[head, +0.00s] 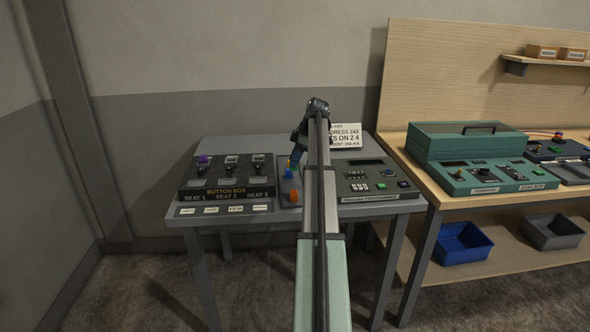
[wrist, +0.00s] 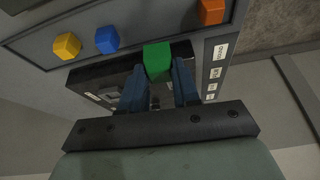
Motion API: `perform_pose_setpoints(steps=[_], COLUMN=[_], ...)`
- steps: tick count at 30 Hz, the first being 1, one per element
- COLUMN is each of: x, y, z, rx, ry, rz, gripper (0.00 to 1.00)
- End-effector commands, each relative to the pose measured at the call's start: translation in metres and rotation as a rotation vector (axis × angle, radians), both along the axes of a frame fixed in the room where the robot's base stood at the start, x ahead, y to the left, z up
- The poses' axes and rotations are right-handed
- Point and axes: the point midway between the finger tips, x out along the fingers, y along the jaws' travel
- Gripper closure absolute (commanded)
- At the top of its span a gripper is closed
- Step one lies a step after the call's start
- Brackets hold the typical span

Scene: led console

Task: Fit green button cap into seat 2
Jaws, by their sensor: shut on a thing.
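My gripper (wrist: 158,80) is shut on the green button cap (wrist: 157,61), which sits between its blue fingertips in the wrist view. In the head view my arm hides most of this spot, and the gripper (head: 292,165) is over the parts tray, right of the button box (head: 226,191). The box is black, with seats 1, 2 and 3 labelled along its front. Seat 2 (head: 230,169) is the middle one and shows no coloured cap. A purple cap (head: 204,160) is at seat 1. In the wrist view the box (wrist: 92,73) is partly hidden behind the gripper.
The grey tray (wrist: 130,19) holds a yellow cap (wrist: 67,46), a blue cap (wrist: 106,40) and an orange cap (wrist: 211,11). A labelled strip (head: 222,210) lies before the box. A grey console (head: 368,181) and a white card (head: 346,136) stand to the right.

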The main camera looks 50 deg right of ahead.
Motion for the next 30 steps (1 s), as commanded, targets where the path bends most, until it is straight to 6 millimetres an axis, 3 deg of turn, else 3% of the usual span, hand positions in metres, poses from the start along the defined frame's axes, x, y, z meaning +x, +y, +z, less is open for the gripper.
perform_pose_setpoints(steps=[5, 10, 15, 21, 25, 30], x=[0.01, 0.044, 0.103, 0.179, 0.225, 0.266], y=[0.008, 0.039, 0.073, 0.098, 0.105, 0.085], z=[0.014, 0.017, 0.022, 0.033, 0.041, 0.052], rx=[0.0, 0.001, 0.0, -0.002, -0.006, -0.01], ry=[0.0, -0.001, 0.0, 0.0, -0.004, -0.006], rz=[0.014, 0.067, 0.143, 0.219, 0.242, 0.204], gripper=[0.98, 0.98, 0.98, 0.98, 0.98, 0.98])
